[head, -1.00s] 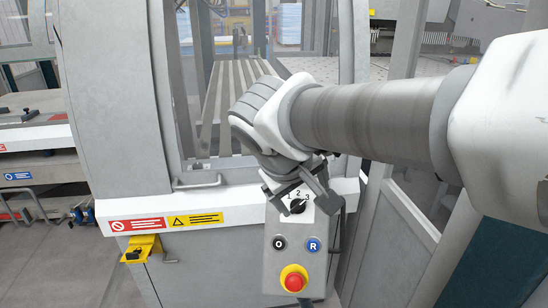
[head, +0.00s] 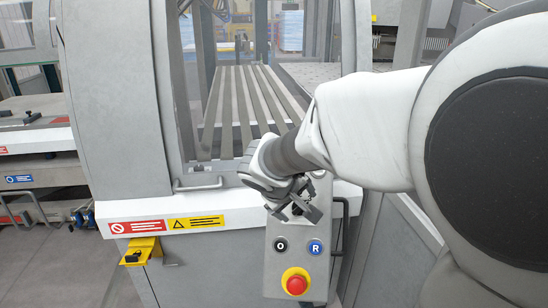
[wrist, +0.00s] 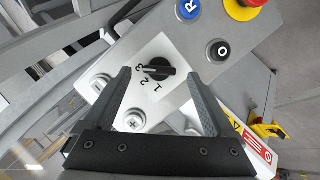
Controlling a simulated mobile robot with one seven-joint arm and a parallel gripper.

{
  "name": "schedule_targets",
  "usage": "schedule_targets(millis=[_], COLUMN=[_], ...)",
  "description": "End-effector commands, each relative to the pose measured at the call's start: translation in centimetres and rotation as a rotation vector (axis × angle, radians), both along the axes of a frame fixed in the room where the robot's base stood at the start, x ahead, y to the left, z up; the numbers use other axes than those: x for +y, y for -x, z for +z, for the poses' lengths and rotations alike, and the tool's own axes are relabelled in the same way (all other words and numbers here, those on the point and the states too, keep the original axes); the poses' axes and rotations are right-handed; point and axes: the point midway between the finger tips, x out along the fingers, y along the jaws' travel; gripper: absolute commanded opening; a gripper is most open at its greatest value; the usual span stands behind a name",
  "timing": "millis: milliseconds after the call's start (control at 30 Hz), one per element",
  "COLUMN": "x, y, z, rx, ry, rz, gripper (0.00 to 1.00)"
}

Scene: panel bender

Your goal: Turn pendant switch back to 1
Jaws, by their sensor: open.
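The grey pendant panel (head: 294,262) stands at the front of the machine. Its black rotary switch (wrist: 158,69) sits on a white plate marked 1, 2 and 3. In the wrist view the knob's bar lies roughly in line with the 3. My gripper (wrist: 160,76) is open, with one finger on each side of the switch in that view. I cannot tell how far the fingertips are from the plate, and no contact shows. In the head view my gripper (head: 296,211) covers most of the switch.
Below the switch are a black O button (head: 280,244), a blue R button (head: 315,246) and a red stop button (head: 296,283) on yellow. A yellow bracket (head: 143,250) stands to the left.

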Motion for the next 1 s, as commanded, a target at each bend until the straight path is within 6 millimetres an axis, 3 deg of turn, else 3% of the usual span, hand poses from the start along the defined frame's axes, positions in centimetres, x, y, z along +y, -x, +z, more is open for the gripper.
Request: schedule_targets(millis=[233,667,1000], x=[-1.1,-1.4,-1.3], y=[-1.9,-2.4,-2.4], z=[-2.7,-3.3,-3.3], rx=[0.002,-0.001,-0.001], ry=[0.001,-0.001,-0.001], rz=[-0.001,0.0,0.0], gripper=[0.9,0.88,0.27])
